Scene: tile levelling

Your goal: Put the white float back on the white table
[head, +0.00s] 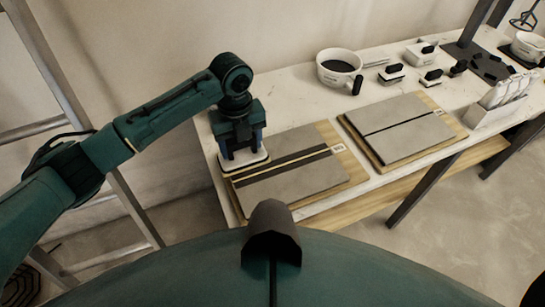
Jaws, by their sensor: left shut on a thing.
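My left gripper (243,150) points down and is shut on the white float (246,166). Most of the float's top is hidden by the gripper; its pale, rounded pad shows below the fingers. The float is over the back left corner of the left tile board (310,182), near the end of its dark joint strip. I cannot tell if it touches the tile. The white table (285,100) lies under and behind the boards, with its left edge close to the float. My right gripper is not in view.
A second tile board (400,135) lies to the right. Behind stand a white bucket (338,68) with dark filling and several small black-and-white tools (392,73). A white holder (500,103) stands at right. A ladder (75,115) is at left. The table behind the left board looks clear.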

